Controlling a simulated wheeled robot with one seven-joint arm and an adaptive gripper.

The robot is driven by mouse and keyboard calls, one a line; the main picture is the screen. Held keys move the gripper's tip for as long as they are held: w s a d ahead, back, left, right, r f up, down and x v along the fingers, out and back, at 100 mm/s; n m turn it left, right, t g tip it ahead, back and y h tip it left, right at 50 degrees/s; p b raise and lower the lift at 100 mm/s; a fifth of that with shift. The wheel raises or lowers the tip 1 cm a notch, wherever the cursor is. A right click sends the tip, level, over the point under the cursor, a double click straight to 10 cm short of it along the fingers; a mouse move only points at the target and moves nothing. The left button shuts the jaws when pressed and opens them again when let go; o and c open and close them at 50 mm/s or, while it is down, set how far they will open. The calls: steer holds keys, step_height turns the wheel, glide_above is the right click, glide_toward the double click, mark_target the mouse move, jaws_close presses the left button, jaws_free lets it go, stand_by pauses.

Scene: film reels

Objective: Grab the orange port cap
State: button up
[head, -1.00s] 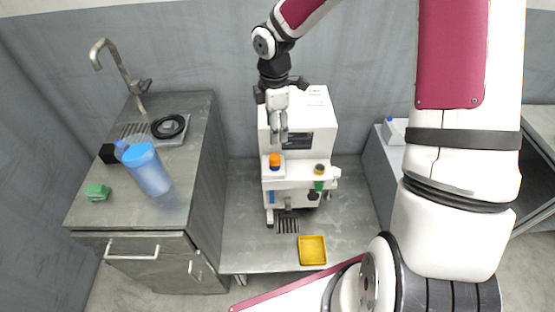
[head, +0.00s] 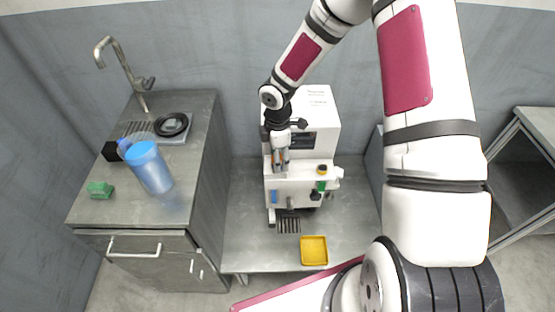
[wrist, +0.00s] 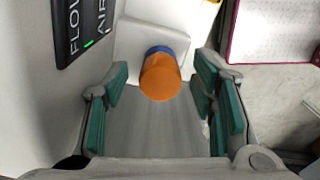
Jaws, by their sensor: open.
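The orange port cap (wrist: 160,78) shows in the wrist view as a round orange cylinder with a blue ring behind it, set on a pale block of the white machine (head: 316,108). My gripper (head: 281,168) is in front of the machine in the head view and mostly hides the cap there. In the wrist view my gripper (wrist: 161,92) is open, its teal pads on either side of the cap with a gap on each side. I see no contact with the cap.
A yellow tray (head: 313,251) lies on the metal bench (head: 250,230) before the machine. A second, yellow-topped cap (head: 322,169) is to the right. The left counter holds a blue-lidded jug (head: 150,172) and a green block (head: 99,189).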

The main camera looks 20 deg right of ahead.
steer(key=shift+f, duration=0.1)
steer(key=shift+c, duration=0.6)
steer(key=c, duration=0.9)
steer(key=shift+o, duration=0.2)
